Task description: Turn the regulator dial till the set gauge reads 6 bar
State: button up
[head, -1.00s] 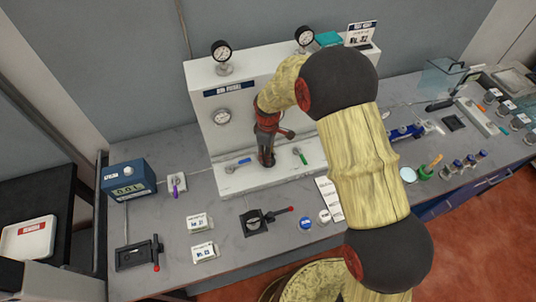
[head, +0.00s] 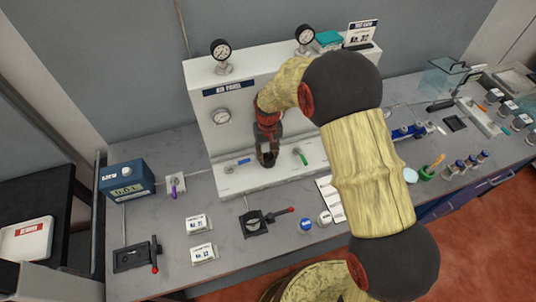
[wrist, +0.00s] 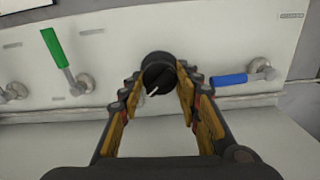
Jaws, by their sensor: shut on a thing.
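The regulator dial (wrist: 157,72) is a round black knob with a white pointer line, on the white panel (wrist: 225,30). In the wrist view the line slants from upper right to lower left. My gripper (wrist: 158,84) is shut on the dial, one finger on each side. In the head view my gripper (head: 267,154) is in front of the panel and hides the dial. Two round gauges stand on top of the panel, one at left (head: 221,51) and one at right (head: 304,36). A third gauge (head: 221,117) is on its face. Their readings are too small to tell.
A blue-handled valve (wrist: 230,79) and a green-handled valve (wrist: 54,48) flank the dial closely.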

aim_at(268, 154)
jog(key=shift+m, duration=2)
jog(key=o, duration=1.1)
jog(key=shift+o, duration=0.3)
notch_tip(268, 154, up, 12)
